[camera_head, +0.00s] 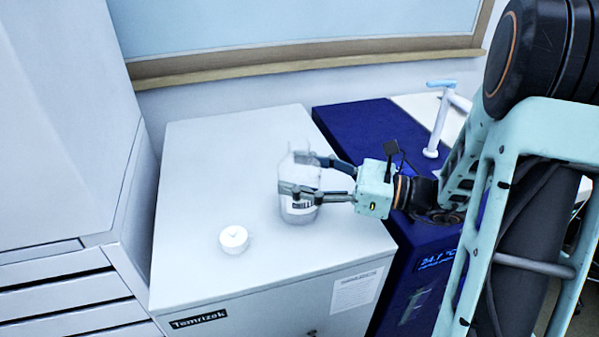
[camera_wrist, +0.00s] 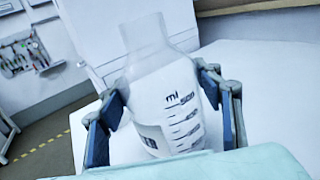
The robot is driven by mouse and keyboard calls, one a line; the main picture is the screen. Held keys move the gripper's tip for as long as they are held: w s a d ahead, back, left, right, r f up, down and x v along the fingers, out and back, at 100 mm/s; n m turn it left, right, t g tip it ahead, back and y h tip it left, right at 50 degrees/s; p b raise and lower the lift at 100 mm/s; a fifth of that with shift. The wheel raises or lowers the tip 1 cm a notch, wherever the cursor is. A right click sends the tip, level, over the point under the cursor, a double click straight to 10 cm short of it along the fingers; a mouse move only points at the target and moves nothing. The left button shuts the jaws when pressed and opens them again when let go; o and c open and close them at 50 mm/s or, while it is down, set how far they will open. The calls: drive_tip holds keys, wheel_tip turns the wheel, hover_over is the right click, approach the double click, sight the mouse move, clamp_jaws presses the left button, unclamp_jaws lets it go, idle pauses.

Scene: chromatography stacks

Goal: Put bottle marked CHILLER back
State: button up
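A clear bottle with a white lower part (camera_head: 299,213) is upright at the middle right of the white cabinet top. In the wrist view the bottle (camera_wrist: 165,90) shows an "ml" scale and part of a dark label, whose words I cannot read. The bottle's mouth is open, with no cap on it. My gripper (camera_head: 292,172) reaches in from the right, one finger on each side of the bottle, and appears shut on its body. The fingers also flank it in the wrist view (camera_wrist: 163,84). I cannot tell whether its base touches the surface.
A round white cap (camera_head: 233,238) lies on the white cabinet top (camera_head: 205,165), in front and left of the bottle. A dark blue unit (camera_head: 345,122) with a display and a white tap-like fitting (camera_head: 439,122) adjoins on the right. A tall white cabinet (camera_head: 65,110) stands left.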

drive_tip(key=o, duration=0.4)
drive_tip(key=shift+o, duration=0.2)
drive_tip(key=shift+r, duration=0.25)
drive_tip(key=p+v, duration=0.1)
drive_tip(key=v, duration=1.1)
